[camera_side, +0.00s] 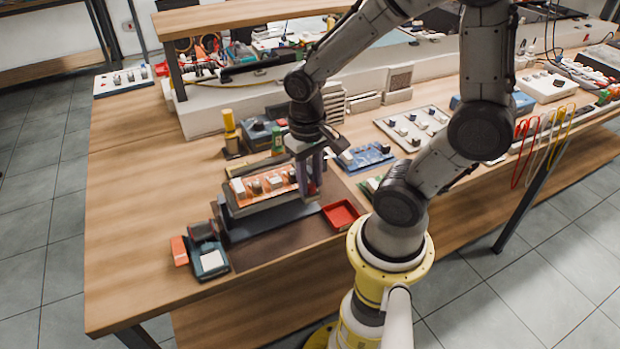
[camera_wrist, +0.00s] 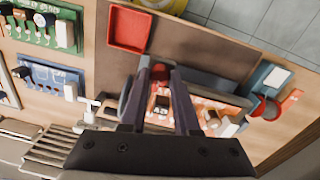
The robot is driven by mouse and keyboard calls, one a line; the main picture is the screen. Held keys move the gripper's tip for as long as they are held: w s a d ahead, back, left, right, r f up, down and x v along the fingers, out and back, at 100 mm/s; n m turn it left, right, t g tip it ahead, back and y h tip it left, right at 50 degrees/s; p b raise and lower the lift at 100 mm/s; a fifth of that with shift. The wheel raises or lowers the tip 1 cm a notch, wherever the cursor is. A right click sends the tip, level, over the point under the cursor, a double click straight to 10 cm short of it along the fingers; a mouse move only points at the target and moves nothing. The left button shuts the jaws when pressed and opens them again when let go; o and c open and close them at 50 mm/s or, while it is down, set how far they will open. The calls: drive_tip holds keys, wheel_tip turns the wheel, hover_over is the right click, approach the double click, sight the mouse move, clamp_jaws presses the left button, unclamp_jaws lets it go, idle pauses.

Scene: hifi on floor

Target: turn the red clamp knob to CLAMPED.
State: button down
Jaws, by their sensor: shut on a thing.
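The orange circuit board (camera_side: 262,187) sits in a dark clamp fixture (camera_side: 272,221) on the bench. It also shows in the wrist view (camera_wrist: 185,110), partly hidden by my fingers. My gripper (camera_side: 313,192) points down at the right end of the fixture in the side view. In the wrist view my gripper (camera_wrist: 160,73) is shut on the red clamp knob (camera_wrist: 160,72), which shows as a small red patch between the fingertips. The fingers hide the knob in the side view. I cannot read any CLAMPED mark or tell the knob's angle.
A red tray (camera_side: 341,213) lies close to the right of my gripper. A dark device with a pale screen (camera_side: 211,261) and a red block (camera_side: 180,251) stand at the fixture's left end. A blue board (camera_side: 367,157) lies behind. The bench's left front is clear.

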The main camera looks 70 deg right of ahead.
idle(0.4)
drive_tip(key=c, duration=0.6)
unclamp_jaws()
drive_tip(key=shift+c, duration=0.2)
wheel_tip(320, 180, up, 14)
drive_tip(key=shift+w+a, duration=0.15)
drive_tip(key=shift+a, duration=0.1)
drive_tip(key=a+n+t, duration=0.1)
drive_tip(key=n+t, duration=0.1)
drive_tip(key=s+a+n+t, duration=0.1)
drive_tip(key=a+n+t, duration=0.1)
drive_tip(key=s+a+n+t, duration=0.1)
drive_tip(key=n, duration=0.1)
drive_tip(key=shift+s+a+f+n+t, duration=0.1)
drive_tip(key=shift+s+a+n+t, duration=0.15)
drive_tip(key=shift+n+t, duration=0.15)
